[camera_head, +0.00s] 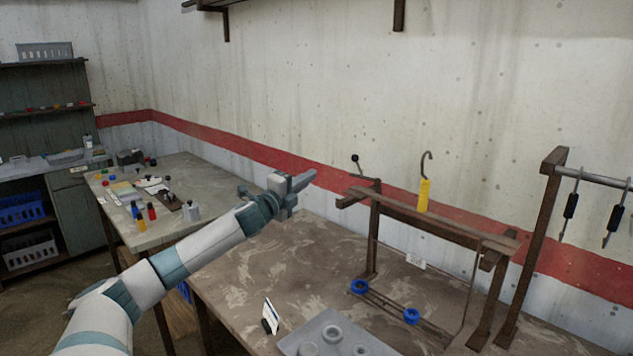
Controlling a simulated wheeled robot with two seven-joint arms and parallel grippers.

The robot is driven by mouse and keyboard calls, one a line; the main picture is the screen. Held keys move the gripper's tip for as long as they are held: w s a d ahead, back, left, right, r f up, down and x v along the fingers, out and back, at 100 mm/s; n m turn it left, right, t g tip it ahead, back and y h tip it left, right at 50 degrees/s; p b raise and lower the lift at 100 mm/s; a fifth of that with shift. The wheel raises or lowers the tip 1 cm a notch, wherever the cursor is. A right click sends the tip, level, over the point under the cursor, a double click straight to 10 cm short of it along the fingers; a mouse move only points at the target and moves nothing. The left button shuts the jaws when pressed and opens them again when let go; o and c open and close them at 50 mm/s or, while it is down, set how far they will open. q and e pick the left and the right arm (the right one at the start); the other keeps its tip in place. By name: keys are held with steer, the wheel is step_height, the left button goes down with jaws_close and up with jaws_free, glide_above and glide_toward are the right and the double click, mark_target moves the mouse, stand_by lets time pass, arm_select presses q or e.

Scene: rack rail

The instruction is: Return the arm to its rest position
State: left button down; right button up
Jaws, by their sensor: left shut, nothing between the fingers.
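My left arm (165,272) reaches in from the lower left, stretched up and to the right over the near table. My left gripper (303,181) is at its end, shut and empty, held in the air above the table's back edge. It is left of the wooden rack and touches nothing that I can see. My right gripper is not in view.
A wooden rack (435,226) stands on the near table (240,290), with a yellow-handled hook (424,194) above its beam. Two blue rings (411,316) sit on low rails. A grey tray (385,347) is at the front. Dark-handled tools (570,205) hang from a rail at right.

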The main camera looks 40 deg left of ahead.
arm_select(q)
steer(key=shift+s, duration=0.35)
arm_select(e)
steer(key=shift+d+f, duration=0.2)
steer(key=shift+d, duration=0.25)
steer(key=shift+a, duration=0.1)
